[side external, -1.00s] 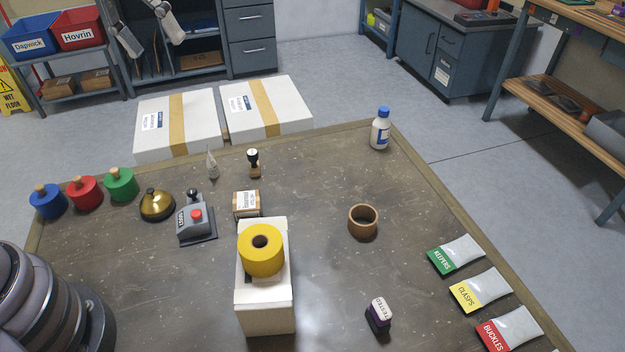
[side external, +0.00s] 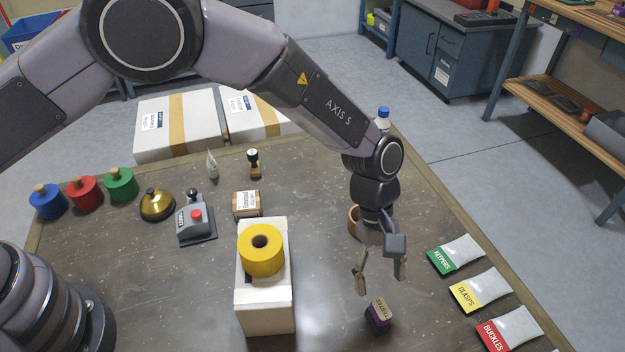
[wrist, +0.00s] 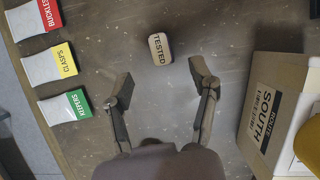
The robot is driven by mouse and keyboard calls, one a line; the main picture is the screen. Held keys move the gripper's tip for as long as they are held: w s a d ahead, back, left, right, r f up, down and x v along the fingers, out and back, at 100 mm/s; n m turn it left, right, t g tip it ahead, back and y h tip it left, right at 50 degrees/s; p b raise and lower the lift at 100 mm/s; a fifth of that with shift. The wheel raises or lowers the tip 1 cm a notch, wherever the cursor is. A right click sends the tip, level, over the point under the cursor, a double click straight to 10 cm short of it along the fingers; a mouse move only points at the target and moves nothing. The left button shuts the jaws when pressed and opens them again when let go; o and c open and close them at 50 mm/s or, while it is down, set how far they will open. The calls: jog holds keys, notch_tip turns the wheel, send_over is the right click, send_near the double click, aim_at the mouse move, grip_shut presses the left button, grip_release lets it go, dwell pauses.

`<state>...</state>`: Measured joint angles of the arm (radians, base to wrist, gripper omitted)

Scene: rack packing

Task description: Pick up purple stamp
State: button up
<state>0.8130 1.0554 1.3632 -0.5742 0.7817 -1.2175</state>
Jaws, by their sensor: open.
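The purple stamp (side external: 378,316) stands on the table at the front right in the side external view, with a pale top. In the wrist view its top, lettered "TESTED" (wrist: 160,49), lies ahead of and between the fingers. My gripper (side external: 380,284) is open and empty, pointing down above and just behind the stamp. Both fingers show in the wrist view (wrist: 160,80), spread apart and not touching the stamp.
A white box (side external: 265,312) with a yellow tape roll (side external: 260,256) stands left of the stamp. Green, yellow (side external: 480,290) and red packets lie at the right edge. A wooden ring (side external: 354,222) is partly hidden behind my gripper. Table around the stamp is clear.

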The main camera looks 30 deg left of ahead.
aim_at(381, 321)
jog(key=x, duration=1)
jog(key=shift+w+a+f, duration=0.1)
jog(key=shift+w+a, duration=0.05)
grip_shut()
